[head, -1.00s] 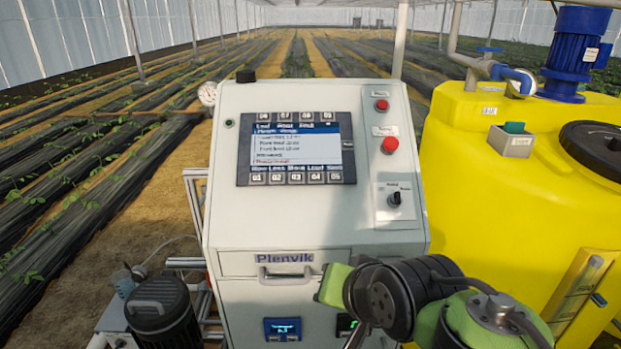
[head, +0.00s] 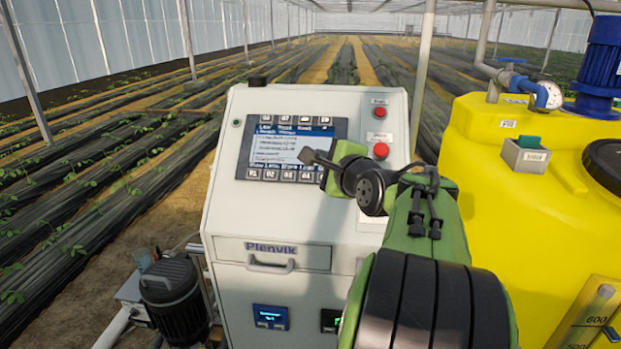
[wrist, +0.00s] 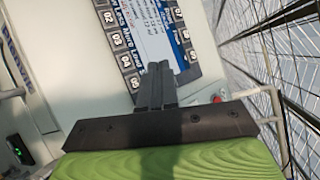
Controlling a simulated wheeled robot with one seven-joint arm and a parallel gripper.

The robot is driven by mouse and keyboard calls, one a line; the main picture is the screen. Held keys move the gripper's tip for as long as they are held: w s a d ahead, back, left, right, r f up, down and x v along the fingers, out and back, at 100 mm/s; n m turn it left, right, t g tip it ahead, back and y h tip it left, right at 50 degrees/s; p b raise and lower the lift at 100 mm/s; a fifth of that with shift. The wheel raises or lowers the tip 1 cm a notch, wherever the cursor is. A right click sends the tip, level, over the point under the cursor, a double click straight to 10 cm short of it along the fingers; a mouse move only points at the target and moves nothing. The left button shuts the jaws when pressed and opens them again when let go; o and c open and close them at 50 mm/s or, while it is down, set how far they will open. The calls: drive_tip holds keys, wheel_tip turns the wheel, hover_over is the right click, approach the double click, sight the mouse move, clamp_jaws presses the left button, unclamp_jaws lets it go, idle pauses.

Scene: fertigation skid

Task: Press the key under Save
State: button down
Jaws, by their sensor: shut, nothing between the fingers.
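The control panel's screen unit (head: 285,140) sits on the sloped face of the white cabinet, with a row of numbered keys along its bottom edge. The labels above that row are small; Save stands at its right end in the earlier head view. My gripper (head: 305,156) is shut and empty, in front of the screen's lower right corner, and hides the right end of the row in the head view. In the wrist view, the turned screen (wrist: 150,30) shows behind my shut fingers (wrist: 158,68). The end key (wrist: 133,83) under Save lies just left of the fingertips. Contact cannot be told.
A drawer handle (head: 270,264) is below. A yellow tank (head: 500,190) stands at the right, a black motor (head: 172,290) at the lower left.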

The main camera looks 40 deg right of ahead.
drive_tip(key=shift+a, duration=0.1)
drive_tip(key=shift+f, duration=0.1)
drive_tip(key=shift+w+d+f+b, duration=0.6)
drive_tip(key=shift+d+f, duration=0.2)
drive_tip(key=shift+f, duration=0.25)
drive_tip(key=shift+w+d+f+b, duration=0.45)
drive_tip(key=shift+w+d+f, duration=0.25)
drive_tip(key=shift+f, duration=0.4)
drive_tip(key=shift+w+d+f+b, duration=0.55)
drive_tip(key=shift+d+f, duration=0.3)
drive_tip(key=shift+f, duration=0.2)
drive_tip(key=shift+w+d+f, duration=0.2)
drive_tip(key=shift+d+f, duration=0.05)
drive_tip(key=shift+f, duration=0.05)
drive_tip(key=shift+w+d+f, duration=0.1)
drive_tip(key=shift+d+f, duration=0.05)
drive_tip(key=shift+f, duration=0.15)
drive_tip(key=shift+r, duration=0.1)
idle(0.4)
drive_tip(key=shift+s+a+r, duration=0.3)
drive_tip(key=shift+a+r, duration=0.1)
drive_tip(key=shift+r, duration=0.1)
